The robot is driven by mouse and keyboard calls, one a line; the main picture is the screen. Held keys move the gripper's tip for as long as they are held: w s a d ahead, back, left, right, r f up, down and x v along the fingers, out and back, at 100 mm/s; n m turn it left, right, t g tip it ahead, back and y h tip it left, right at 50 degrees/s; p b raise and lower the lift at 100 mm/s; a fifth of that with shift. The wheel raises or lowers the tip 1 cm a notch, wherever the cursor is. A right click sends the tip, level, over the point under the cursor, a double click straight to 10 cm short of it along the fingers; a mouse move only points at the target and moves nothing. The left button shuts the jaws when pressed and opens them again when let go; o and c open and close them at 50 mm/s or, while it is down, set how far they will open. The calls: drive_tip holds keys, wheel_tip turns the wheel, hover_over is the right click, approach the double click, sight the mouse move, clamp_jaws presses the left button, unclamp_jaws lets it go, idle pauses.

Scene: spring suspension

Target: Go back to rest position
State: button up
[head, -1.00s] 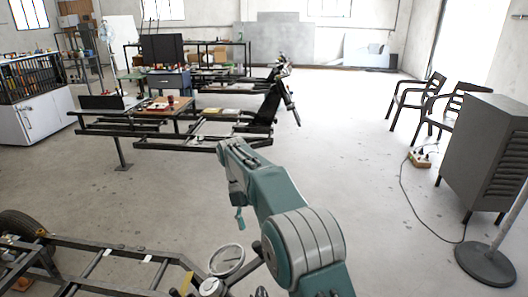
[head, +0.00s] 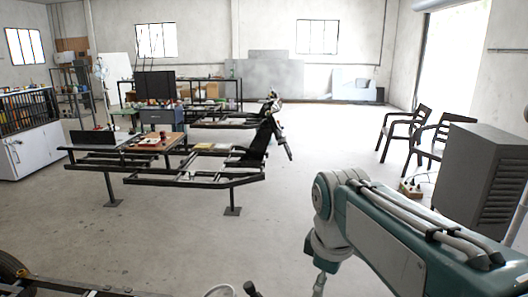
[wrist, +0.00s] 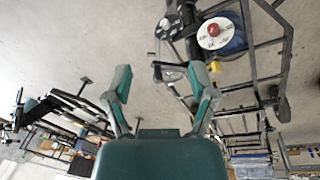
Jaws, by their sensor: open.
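My gripper (wrist: 160,95) shows in the wrist view with its two green-tipped fingers spread apart and nothing between them. Beyond the fingers are the concrete floor and a dark metal frame (wrist: 262,82) with a white disc with a red centre (wrist: 214,32) on it. In the head view my teal arm reaches in from the lower right, and the gripper's fingers are not clearly visible there. The arm is apart from the long metal bench frame (head: 195,182) at the left middle.
A grey louvred cabinet (head: 485,175) and two dark chairs (head: 428,140) stand at the right. A power strip (head: 410,188) lies on the floor near them. A white cabinet (head: 35,150) stands at the far left. The middle floor is clear.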

drive_tip(key=s+d+f+m+t, duration=0.2)
drive_tip(key=s+m, duration=0.3)
drive_tip(key=s, duration=0.1)
drive_tip(key=s+d+f+m+t, duration=0.1)
drive_tip(key=s+d+f+m, duration=0.1)
drive_tip(key=s+m, duration=0.4)
drive_tip(key=shift+d+f+t, duration=0.25)
drive_tip(key=shift+f+t, duration=0.15)
drive_tip(key=shift+f, duration=0.1)
